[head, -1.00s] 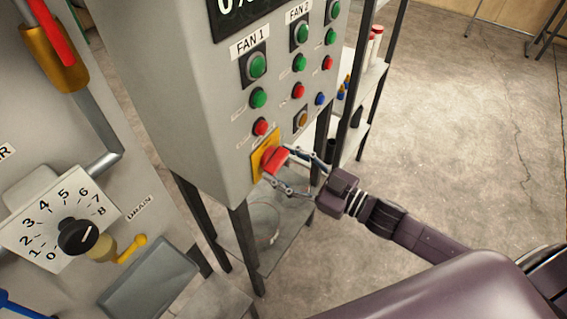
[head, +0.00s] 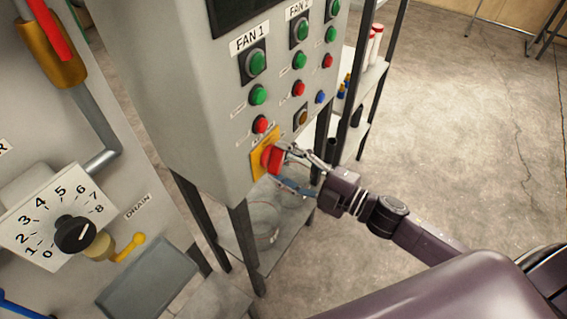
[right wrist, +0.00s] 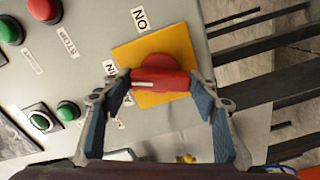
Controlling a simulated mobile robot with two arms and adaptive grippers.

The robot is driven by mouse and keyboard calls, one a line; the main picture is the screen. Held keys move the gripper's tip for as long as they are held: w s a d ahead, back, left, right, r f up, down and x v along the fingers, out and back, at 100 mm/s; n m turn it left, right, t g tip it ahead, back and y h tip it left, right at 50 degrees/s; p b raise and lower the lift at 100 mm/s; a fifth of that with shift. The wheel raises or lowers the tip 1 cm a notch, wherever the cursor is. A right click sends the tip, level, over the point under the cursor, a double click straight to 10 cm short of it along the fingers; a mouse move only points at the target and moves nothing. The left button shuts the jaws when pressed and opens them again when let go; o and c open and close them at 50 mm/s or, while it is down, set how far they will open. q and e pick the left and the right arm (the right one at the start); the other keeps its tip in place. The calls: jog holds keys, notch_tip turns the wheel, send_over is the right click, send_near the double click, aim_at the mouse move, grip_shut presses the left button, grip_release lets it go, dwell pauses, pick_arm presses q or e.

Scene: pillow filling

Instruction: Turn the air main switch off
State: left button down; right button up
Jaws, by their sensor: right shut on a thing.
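The air main switch is a red rotary handle (head: 271,158) on a yellow plate (head: 257,163) at the lower part of the grey control panel's front. In the right wrist view the red handle (right wrist: 160,83) lies across the picture on its yellow plate (right wrist: 133,55), with a white line on it. An "ON" label sits beside the plate; another label is partly hidden by a finger. My right gripper (head: 281,168) is shut on the handle, one finger at each end, as the right wrist view (right wrist: 163,87) also shows. My left gripper is not in view.
The control panel (head: 205,100) carries green and red fan buttons (head: 258,96) above the switch, and a dark display (head: 235,12). A numbered dial (head: 75,234) and a yellow drain handle (head: 132,246) are at the lower left. A shelf (head: 365,85) stands behind. Open floor lies to the right.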

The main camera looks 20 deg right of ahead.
jog(key=shift+n+b, duration=0.55)
jog(key=shift+n, duration=1.75)
jog(key=o, duration=1.1)
jog(key=v, duration=1.2)
jog(key=shift+d+f, duration=0.1)
